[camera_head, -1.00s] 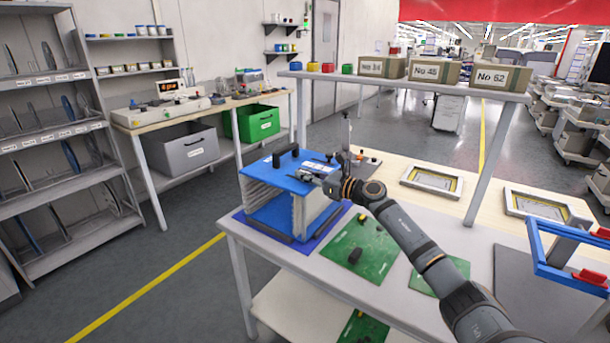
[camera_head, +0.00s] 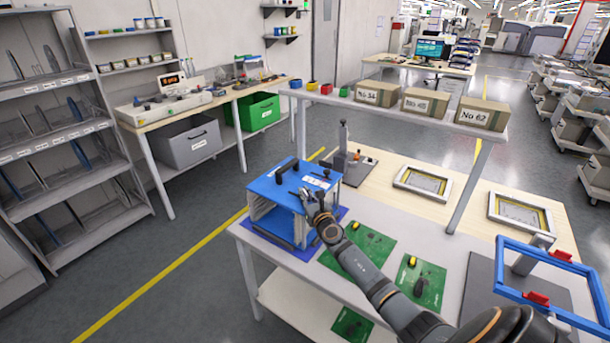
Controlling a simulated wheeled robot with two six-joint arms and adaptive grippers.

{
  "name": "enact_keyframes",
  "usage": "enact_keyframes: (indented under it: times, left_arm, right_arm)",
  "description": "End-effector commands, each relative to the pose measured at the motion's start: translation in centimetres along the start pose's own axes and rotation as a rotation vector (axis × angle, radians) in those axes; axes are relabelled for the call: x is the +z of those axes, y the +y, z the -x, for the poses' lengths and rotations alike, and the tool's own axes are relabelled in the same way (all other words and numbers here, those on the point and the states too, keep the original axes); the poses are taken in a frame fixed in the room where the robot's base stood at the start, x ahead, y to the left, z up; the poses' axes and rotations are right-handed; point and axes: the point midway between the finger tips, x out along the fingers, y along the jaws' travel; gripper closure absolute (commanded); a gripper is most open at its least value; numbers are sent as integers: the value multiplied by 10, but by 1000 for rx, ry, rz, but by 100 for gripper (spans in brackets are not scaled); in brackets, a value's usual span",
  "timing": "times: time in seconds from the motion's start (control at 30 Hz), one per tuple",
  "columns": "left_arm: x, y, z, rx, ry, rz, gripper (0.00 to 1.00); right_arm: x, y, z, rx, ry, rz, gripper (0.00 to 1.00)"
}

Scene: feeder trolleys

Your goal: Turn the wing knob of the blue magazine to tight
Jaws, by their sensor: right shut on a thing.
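The blue magazine (camera_head: 267,187) stands on a dark blue mat (camera_head: 338,213) at the left end of the white table. It has a blue top plate with a black handle (camera_head: 284,176) and pale slotted sides. My right gripper (camera_head: 306,194) reaches in from the lower right to the right front part of the top plate. It is shut on the wing knob, which its fingers mostly hide. I cannot tell the knob's angle. My left gripper is not in view.
Green boards (camera_head: 373,243) with dark tools lie right of the magazine. A shelf with several cardboard boxes (camera_head: 428,104) stands over the table's back. A blue frame (camera_head: 505,268) stands at the right. A small stand (camera_head: 343,137) is behind the magazine.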

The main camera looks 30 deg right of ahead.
Motion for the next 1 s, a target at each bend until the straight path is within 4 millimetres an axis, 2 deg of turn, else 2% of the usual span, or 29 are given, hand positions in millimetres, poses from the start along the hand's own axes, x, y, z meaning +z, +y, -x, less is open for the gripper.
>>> enact_keyframes:
  times: [0.03,0.1,0.23,0.37,0.57,1.0]
  left_arm:
    - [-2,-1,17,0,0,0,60]
    - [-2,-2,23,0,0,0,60]
    - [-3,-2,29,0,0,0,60]
    - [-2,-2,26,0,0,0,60]
    - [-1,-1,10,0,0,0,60]
    - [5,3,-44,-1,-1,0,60]
  right_arm:
    - [10,2,-1,-42,-2,-7,100]
    - [7,2,-1,-108,-2,-5,100]
    - [4,3,-1,-231,-2,-4,100]
    - [1,3,-2,-354,-4,-4,100]
    - [-3,2,-2,-543,-5,-3,100]
    - [-4,1,-2,-872,-6,-2,100]
